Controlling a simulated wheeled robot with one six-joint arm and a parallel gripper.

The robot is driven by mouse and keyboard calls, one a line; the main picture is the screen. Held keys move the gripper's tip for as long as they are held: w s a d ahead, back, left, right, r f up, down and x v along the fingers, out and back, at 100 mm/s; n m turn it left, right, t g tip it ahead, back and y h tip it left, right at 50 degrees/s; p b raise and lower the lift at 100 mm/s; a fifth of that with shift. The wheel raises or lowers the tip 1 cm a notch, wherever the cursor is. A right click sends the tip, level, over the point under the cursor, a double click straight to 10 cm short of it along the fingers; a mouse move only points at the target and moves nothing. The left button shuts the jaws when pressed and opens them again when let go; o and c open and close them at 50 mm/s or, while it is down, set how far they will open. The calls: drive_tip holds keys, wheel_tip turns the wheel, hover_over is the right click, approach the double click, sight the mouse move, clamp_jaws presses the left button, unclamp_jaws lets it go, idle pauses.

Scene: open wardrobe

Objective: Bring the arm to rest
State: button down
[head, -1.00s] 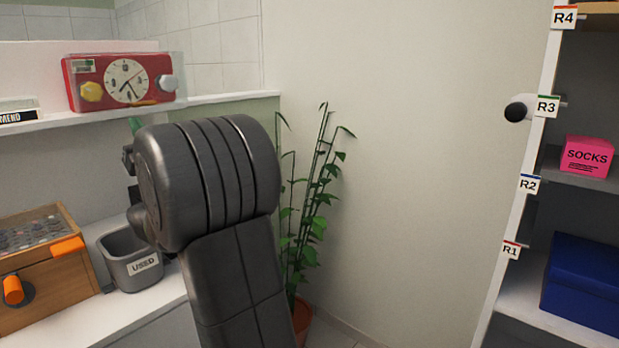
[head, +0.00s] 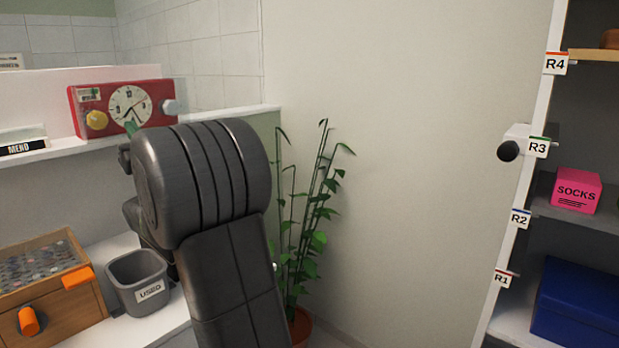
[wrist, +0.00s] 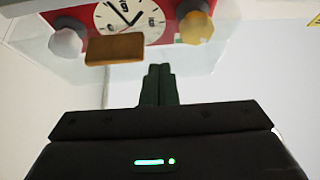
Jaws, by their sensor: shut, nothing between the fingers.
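My arm stands folded in the middle of the head view, its thick dark grey joint in front of the plant and the counter. In the wrist view my gripper (wrist: 158,85) shows as two dark fingers pressed together with nothing between them. Beyond the fingertips in that view is the red clock device (wrist: 165,12), appearing upside down, with a white knob and a yellow knob. In the head view my gripper is mostly hidden behind my own arm.
The red clock device (head: 85,127) stands on the white ledge (head: 60,148). Below are a grey USED bin (head: 125,272) and a wooden box (head: 75,313) with orange parts. A potted plant (head: 318,240) stands behind my arm. At right is the open wardrobe (head: 515,245) with a pink SOCKS box (head: 577,188) and a blue box (head: 575,300).

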drive_tip(key=r+p, duration=0.1)
drive_tip(key=p, duration=0.3)
drive_tip(key=s+d+r+g+h+p, duration=0.1)
drive_tip(key=p, duration=0.3)
drive_tip(key=d+r+g+h+p, duration=0.1)
drive_tip(key=r+p, duration=0.1)
drive_tip(key=p, duration=0.2)
drive_tip(key=shift+s+r, duration=0.1)
drive_tip(key=shift+s, duration=0.2)
drive_tip(key=shift+h+p, duration=0.4)
drive_tip(key=shift+p, duration=0.15)
